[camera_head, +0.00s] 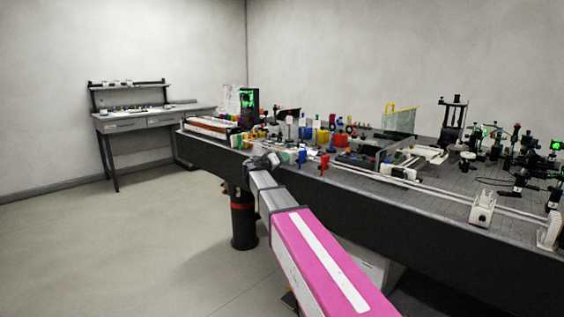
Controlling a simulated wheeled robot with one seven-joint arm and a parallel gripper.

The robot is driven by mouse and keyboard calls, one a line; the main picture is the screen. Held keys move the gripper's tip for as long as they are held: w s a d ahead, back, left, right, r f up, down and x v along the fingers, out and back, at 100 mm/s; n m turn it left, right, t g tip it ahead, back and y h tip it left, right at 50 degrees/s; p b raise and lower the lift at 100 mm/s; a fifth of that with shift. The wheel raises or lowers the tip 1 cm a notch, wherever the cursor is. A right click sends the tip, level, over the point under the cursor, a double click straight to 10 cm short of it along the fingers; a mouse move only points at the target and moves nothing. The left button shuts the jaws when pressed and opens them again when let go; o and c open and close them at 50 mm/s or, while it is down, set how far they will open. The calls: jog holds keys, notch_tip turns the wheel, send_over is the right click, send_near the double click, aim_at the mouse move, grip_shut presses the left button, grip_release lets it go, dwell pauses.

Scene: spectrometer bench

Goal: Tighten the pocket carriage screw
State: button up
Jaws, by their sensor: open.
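My arm reaches out from the bottom of the head view, and my gripper (261,161) is at its far end, by the near edge of the optical bench. The gripper is small in the picture, open, with nothing seen in it. It is in front of the bench's dark side, and I cannot tell if it touches the edge. I cannot pick out the pocket carriage or its screw among the crowded small parts on the bench.
The long bench (420,205) carries many coloured mounts and posts. A white block (483,208) stands by rails at its right front. A dark cylinder with a red band (243,222) stands under the bench. A workbench (130,122) is at the back left. The floor (120,250) at left is clear.

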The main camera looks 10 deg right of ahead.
jog(key=v, duration=1)
jog(key=shift+s+a, duration=0.25)
jog(key=shift+a, duration=0.05)
jog(key=s+d+f+n+g+y, duration=0.1)
jog(key=s+d+f+g+y, duration=0.2)
jog(key=s+d+f, duration=0.5)
jog(key=s+d+f+g+y, duration=0.1)
jog(key=s+f+g+y, duration=0.2)
jog(key=f, duration=1)
jog(key=s+f+g+y, duration=0.2)
jog(key=s+f+y, duration=0.2)
jog(key=s+f, duration=0.3)
jog(key=s+f+n+g+y, duration=0.1)
jog(key=s+f+y, duration=0.3)
jog(key=s+f, duration=0.4)
jog(key=s+g, duration=0.1)
jog(key=s, duration=0.3)
jog(key=shift+s+f+g+y, duration=0.2)
jog(key=shift+s+g+y, duration=0.1)
jog(key=shift+s, duration=0.1)
jog(key=shift+a, duration=0.1)
